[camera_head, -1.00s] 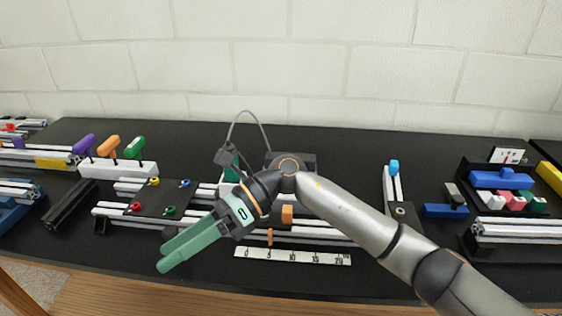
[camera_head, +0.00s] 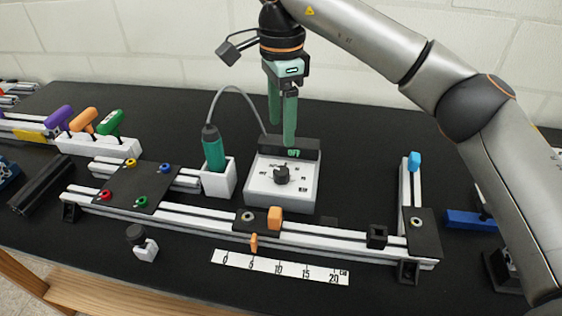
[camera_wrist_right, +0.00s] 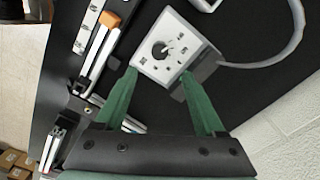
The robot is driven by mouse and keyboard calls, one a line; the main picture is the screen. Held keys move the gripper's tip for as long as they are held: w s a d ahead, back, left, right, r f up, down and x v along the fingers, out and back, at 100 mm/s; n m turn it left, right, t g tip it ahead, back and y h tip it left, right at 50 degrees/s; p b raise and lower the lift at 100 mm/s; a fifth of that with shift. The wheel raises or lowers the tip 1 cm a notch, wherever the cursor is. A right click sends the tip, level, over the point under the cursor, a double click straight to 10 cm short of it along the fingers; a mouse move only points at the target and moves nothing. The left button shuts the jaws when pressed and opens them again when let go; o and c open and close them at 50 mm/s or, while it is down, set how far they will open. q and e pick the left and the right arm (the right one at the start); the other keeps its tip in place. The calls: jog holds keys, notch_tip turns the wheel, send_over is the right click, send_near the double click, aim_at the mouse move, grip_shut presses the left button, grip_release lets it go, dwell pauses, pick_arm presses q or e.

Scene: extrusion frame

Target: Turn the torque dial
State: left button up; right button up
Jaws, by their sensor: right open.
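The torque dial (camera_head: 281,174) is a dark round knob on the sloping white face of a control box (camera_head: 255,188) with a dark display reading green "OFF". It also shows in the right wrist view (camera_wrist_right: 160,49), with markings around it. My right gripper (camera_head: 282,132) has green fingers pointing down, above and at the back of the box near its display. In the right wrist view its fingers (camera_wrist_right: 159,73) are spread apart with nothing between them, and the dial lies beyond the tips. I cannot tell the exact gap. My left gripper is not in view.
A green screwdriver (camera_head: 213,150) with a grey cable stands in a white holder (camera_head: 218,180) left of the box. An aluminium rail (camera_head: 180,213) with an orange block (camera_head: 275,218) runs in front. The white wall (camera_head: 180,40) is behind.

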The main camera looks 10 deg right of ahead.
aim_at(281, 171)
notch_tip(281, 171, down, 11)
jog(key=shift+f, duration=0.1)
jog(key=shift+c, duration=0.3)
grip_shut()
dwell(0.5)
